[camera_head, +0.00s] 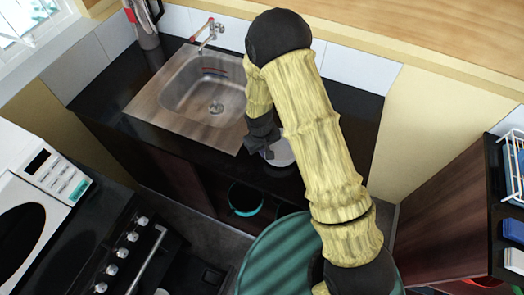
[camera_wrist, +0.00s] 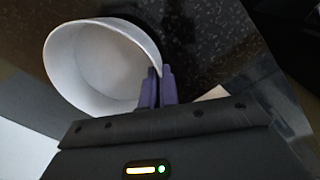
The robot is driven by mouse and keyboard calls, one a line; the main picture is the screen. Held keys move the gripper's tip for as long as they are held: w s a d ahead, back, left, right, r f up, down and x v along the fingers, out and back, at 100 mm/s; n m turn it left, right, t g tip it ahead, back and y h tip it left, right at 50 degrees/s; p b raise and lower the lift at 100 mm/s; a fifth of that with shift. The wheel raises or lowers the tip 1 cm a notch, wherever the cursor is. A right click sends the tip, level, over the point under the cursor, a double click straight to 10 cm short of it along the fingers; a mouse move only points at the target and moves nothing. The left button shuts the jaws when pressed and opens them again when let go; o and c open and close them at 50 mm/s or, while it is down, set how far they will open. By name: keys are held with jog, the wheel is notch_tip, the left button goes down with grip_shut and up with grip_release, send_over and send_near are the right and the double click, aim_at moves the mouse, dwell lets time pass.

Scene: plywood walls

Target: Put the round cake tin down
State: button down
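The round cake tin (camera_wrist: 90,62) is white inside and open at the top. In the wrist view it shows at the upper left, tilted in the picture. My gripper (camera_wrist: 158,78) has its two dark fingers close together on the tin's rim, one each side of the wall. In the head view the tin (camera_head: 281,153) is a pale round piece beside my gripper (camera_head: 262,143), near the front edge of the black counter (camera_head: 345,103). My arm hides much of it. I cannot tell whether its base touches the counter.
A steel sink (camera_head: 205,92) with a tap (camera_head: 206,35) is left of the tin. A kettle-like vessel (camera_head: 143,25) stands at the back left. Below the counter is an open shelf with a dark, teal-rimmed pot (camera_head: 245,200). Bare counter shows at the right, partly behind my arm.

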jog(key=shift+s+a+f, duration=0.15)
jog(key=shift+a+f, duration=0.25)
jog(key=shift+f, duration=0.25)
jog(key=shift+s, duration=0.2)
jog(key=shift+w+d+f, duration=0.1)
jog(key=shift+f, duration=0.1)
jog(key=c, duration=1.7)
grip_release()
jog(key=shift+r, duration=0.1)
